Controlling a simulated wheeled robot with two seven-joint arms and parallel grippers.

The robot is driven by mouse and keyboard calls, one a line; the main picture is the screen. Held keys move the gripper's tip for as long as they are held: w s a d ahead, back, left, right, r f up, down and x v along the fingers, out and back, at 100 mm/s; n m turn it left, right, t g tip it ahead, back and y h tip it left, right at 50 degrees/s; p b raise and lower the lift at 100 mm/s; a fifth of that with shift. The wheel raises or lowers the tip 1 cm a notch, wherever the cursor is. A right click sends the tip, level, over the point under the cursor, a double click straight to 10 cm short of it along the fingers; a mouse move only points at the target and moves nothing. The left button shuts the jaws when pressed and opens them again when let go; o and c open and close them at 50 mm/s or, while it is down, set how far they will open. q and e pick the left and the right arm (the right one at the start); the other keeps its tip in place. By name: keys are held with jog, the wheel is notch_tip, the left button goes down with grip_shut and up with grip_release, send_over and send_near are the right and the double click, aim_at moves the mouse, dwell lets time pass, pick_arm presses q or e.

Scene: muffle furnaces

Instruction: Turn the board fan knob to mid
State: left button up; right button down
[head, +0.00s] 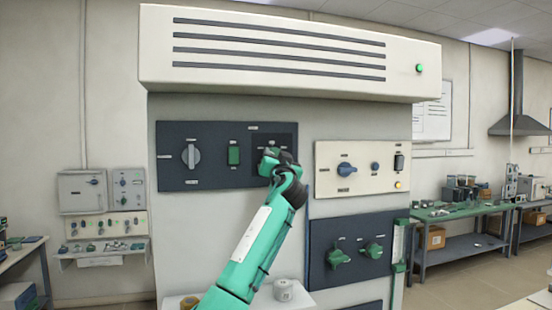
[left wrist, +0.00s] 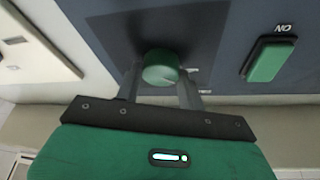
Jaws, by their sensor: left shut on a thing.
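The knob in my left gripper is a round green one (left wrist: 160,62) on a dark panel (head: 210,178), seen in the left wrist view. I take it to be the board fan knob, but its label is not readable. My left gripper (head: 273,160) reaches up to the right part of this panel, and its fingers (left wrist: 159,82) are shut on either side of the knob. In the head view the gripper and wrist mostly hide the knob, so its pointer setting cannot be told. My right gripper is out of view.
The same panel carries a grey rotary knob (head: 191,155) and a green rocker switch (head: 234,151). A cream panel (head: 325,180) with a blue-grey knob (head: 346,169) is to the right. Below it a dark panel has two green knobs (head: 340,257). A vented hood (head: 160,65) overhangs above.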

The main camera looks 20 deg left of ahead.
pick_arm(q)
jog(key=m+h, duration=0.1)
jog(key=m, duration=0.2)
jog(key=shift+r+m+h+p, duration=0.15)
jog(key=shift+m+h+p, duration=0.15)
jog(key=shift+h+p, duration=0.1)
jog(key=shift+a+r+m+h+p, duration=0.1)
jog(key=shift+m+h+p, duration=0.45)
jog(key=shift+m, duration=0.65)
jog(key=m+h+p, duration=0.1)
jog(key=m, duration=0.2)
jog(key=shift+h+p, duration=0.25)
jog(key=shift+p, duration=0.15)
jog(key=shift+s+m+g+h+p, duration=0.1)
jog(key=shift+m+g+h+p, duration=0.4)
jog(key=shift+m+p, duration=1.25)
jog(key=shift+m+b, duration=0.3)
jog(key=shift+m, duration=0.15)
jog(key=o, duration=1)
